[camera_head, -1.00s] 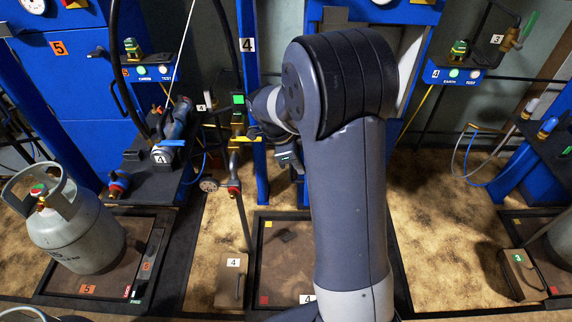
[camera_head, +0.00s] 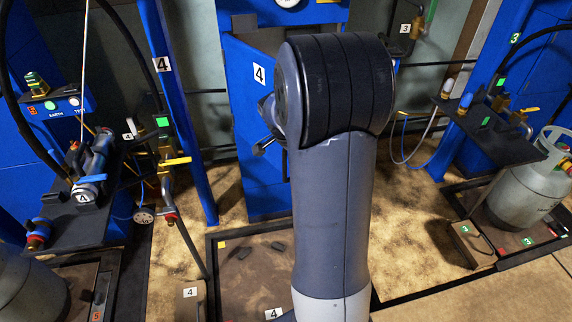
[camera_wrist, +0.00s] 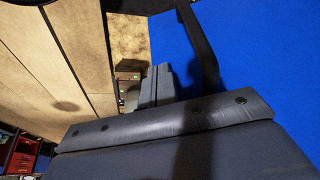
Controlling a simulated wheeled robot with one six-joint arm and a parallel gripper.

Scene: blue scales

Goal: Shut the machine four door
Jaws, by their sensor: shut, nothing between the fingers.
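Machine four is a blue cabinet (camera_head: 285,14) at the top centre of the head view. A tall blue door panel (camera_head: 262,180) marked 4 stands below its gauge. My arm covers its right part, so I cannot tell whether the door is fully closed. In the wrist view, a flat blue surface (camera_wrist: 250,60) fills the right, with a dark bar like a handle (camera_wrist: 201,55) along it. My gripper (camera_wrist: 155,82) is shut and empty, just left of that bar; I cannot tell whether it touches the blue. In the head view the gripper is mostly hidden behind my arm.
A blue post (camera_head: 180,120) stands left of the cabinet, beside a black shelf (camera_head: 80,222) with hoses and valves. A grey gas cylinder (camera_head: 525,185) stands at right on a scale. A low scale platform (camera_head: 235,295) lies in front. Brown floor is open right of my arm.

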